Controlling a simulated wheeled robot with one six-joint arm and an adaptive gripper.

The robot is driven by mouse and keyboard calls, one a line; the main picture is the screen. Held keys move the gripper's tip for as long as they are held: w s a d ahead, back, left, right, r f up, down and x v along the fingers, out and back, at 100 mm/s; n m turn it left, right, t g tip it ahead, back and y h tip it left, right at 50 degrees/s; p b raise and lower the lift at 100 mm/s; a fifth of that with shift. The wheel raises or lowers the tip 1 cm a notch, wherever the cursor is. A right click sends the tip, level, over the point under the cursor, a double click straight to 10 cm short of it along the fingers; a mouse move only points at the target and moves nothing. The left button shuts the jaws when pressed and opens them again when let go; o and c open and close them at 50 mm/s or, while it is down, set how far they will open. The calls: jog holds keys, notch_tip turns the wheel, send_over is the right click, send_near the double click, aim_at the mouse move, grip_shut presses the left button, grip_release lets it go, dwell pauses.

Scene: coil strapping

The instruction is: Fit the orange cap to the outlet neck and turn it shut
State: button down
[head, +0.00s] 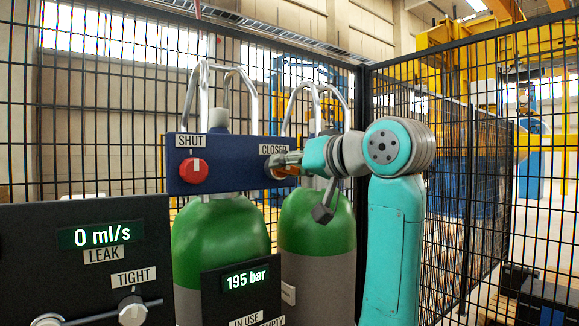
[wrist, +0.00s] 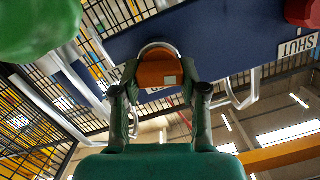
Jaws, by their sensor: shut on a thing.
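The orange cap (wrist: 158,72) is between the two fingers of my gripper (wrist: 160,88), which is shut on it. In the head view the cap (head: 288,160) is small and partly hidden by my gripper (head: 285,166), at the right end of the blue panel under the CLOSED label. A silvery round rim (wrist: 158,45), seemingly the outlet neck, shows just beyond the cap in the wrist view. The cap lies at or very close to this rim; I cannot tell whether it is seated or threaded.
The blue panel (head: 228,178) carries a red knob (head: 194,171) under a SHUT label. Green-topped cylinders (head: 220,240) stand below. The leak display (head: 101,236) reads 0 ml/s; the pressure display (head: 247,280) reads 195 bar. Black mesh fencing (head: 480,190) stands behind and right.

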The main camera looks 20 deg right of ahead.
jog(key=shift+m, duration=0.8)
jog(key=shift+y, duration=0.3)
jog(key=m, duration=0.3)
jog(key=shift+d, duration=0.1)
jog(key=shift+m+y, duration=0.6)
jog(key=shift+m, duration=0.6)
jog(key=m, duration=0.2)
jog(key=shift+d+f+m, duration=0.1)
jog(key=shift+f+m, duration=0.05)
jog(key=shift+m, duration=0.15)
jog(key=shift+c, duration=1.1)
grip_release()
